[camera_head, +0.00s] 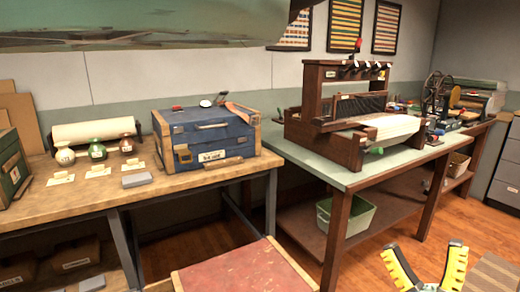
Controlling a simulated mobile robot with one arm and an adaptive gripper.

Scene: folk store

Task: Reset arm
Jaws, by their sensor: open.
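My gripper (428,272) shows at the bottom right of the head view. Its two yellow and black fingers are spread wide apart, with no object between them. It is in front of the green-topped table, over the wooden floor. The rest of my arm is out of view below the picture's edge.
A wooden workbench (112,197) stands at left, with a blue toolbox (206,137), several small vases and a paper roll. A green-topped table (298,158) carries a wooden loom (333,105). A red-topped stool (245,276) stands at bottom centre. Floor (395,235) is open at right.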

